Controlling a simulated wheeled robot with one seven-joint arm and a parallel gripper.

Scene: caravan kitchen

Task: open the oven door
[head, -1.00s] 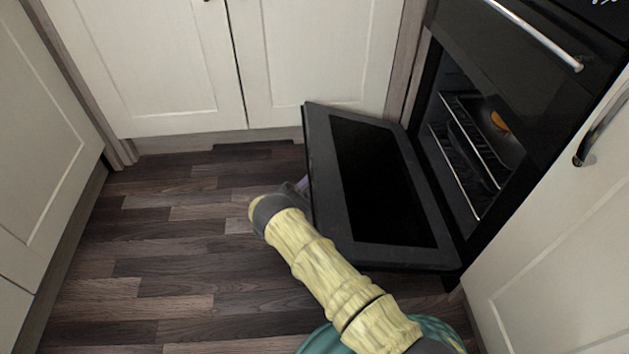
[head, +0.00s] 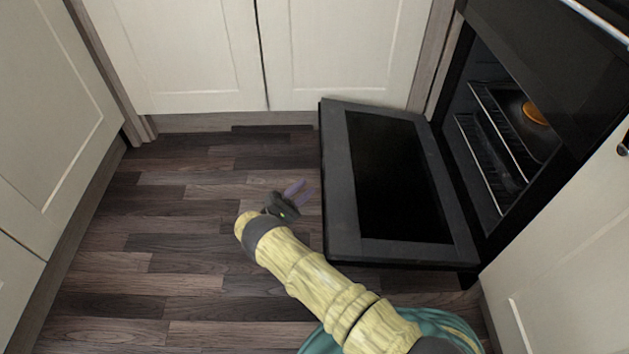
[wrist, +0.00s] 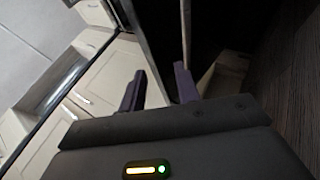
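The black oven door (head: 337,225) hangs down from its bottom edge, folded far open, with its inner glass facing up. The oven cavity (head: 480,75) behind it is exposed. My gripper (head: 302,190) is to the left of the door's outer edge, with a gap of floor showing between them. In the wrist view my gripper's two purple fingers (wrist: 160,88) stand apart with nothing held between them. The door's handle is hidden in the head view.
Wire racks (head: 490,135) and a small orange item (head: 534,113) are inside the oven. Cream cupboards stand at the back (head: 345,50), left (head: 50,130) and right (head: 570,240). The wooden floor (head: 170,240) left of my arm is clear.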

